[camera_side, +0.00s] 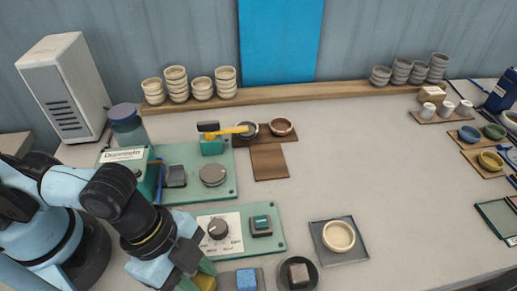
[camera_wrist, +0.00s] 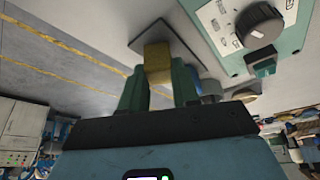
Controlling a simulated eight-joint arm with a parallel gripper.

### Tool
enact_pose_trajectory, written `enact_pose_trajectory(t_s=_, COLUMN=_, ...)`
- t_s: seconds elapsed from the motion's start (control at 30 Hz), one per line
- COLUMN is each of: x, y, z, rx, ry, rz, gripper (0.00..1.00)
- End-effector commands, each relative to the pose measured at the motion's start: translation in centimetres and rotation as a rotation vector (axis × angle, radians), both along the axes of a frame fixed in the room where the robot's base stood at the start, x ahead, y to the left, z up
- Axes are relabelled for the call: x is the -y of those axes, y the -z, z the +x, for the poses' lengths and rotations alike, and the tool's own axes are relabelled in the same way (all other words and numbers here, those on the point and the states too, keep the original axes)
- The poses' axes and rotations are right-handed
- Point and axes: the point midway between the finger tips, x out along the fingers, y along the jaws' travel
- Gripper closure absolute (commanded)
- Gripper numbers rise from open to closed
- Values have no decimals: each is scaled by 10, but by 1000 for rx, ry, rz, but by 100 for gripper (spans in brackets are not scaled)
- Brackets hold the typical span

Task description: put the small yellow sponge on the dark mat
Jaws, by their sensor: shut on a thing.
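The small yellow sponge (camera_wrist: 157,62) is between the two green fingers of my gripper (camera_wrist: 160,82), which is shut on it. In the side view my gripper (camera_side: 197,278) is at the bottom edge, with part of the yellow sponge (camera_side: 205,282) showing. The dark mat (camera_side: 228,283) lies just right of it, cut off by the picture's edge, with a blue block (camera_side: 247,280) on it. In the wrist view a dark grey flat surface (camera_wrist: 150,30), seemingly this mat, shows behind the sponge. I cannot tell whether the sponge touches it.
A green-edged knob panel (camera_side: 236,232) lies just behind the mat. Further right, a grey tray (camera_side: 351,252) holds a cream bowl (camera_side: 339,236). The table's middle right is clear.

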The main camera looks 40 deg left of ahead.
Motion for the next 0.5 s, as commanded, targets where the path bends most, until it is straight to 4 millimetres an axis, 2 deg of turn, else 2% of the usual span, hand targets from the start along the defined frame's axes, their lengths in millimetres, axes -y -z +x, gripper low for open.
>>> enact_pose_trajectory(t_s=0.3, x=0, y=6, z=0, rx=0, ry=0, rz=0, gripper=98)
enact_pose_trajectory(t_s=0.33, x=0, y=6, z=0, rx=0, ry=0, rz=0, gripper=65)
enact_pose_trajectory(t_s=0.5, x=0, y=5, z=0, rx=0, ry=0, rz=0, gripper=40)
